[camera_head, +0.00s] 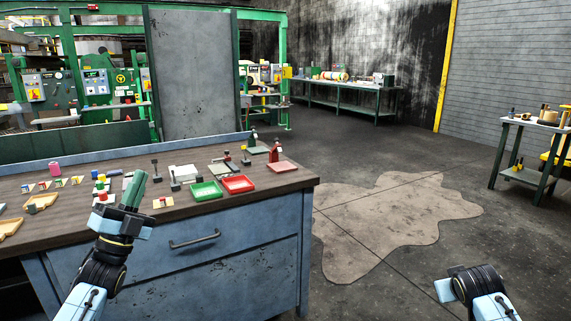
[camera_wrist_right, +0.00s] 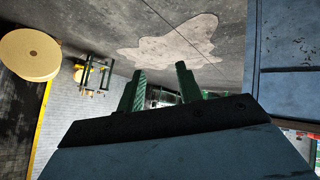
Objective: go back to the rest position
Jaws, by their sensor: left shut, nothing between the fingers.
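My left gripper (camera_head: 135,182) has green fingers and is shut and empty. It points up in front of the blue workbench, overlapping the bench's front edge in the head view. My right arm is at the lower right of the head view, over the floor, with its fingers hidden there. In the right wrist view my right gripper (camera_wrist_right: 159,68) shows two green fingers standing apart with nothing between them.
The blue workbench (camera_head: 245,218) has a wooden top with a green tray (camera_head: 206,191), a red tray (camera_head: 238,184) and several small parts. A side table (camera_head: 530,123) stands at the right. The floor patch (camera_head: 385,220) between is clear.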

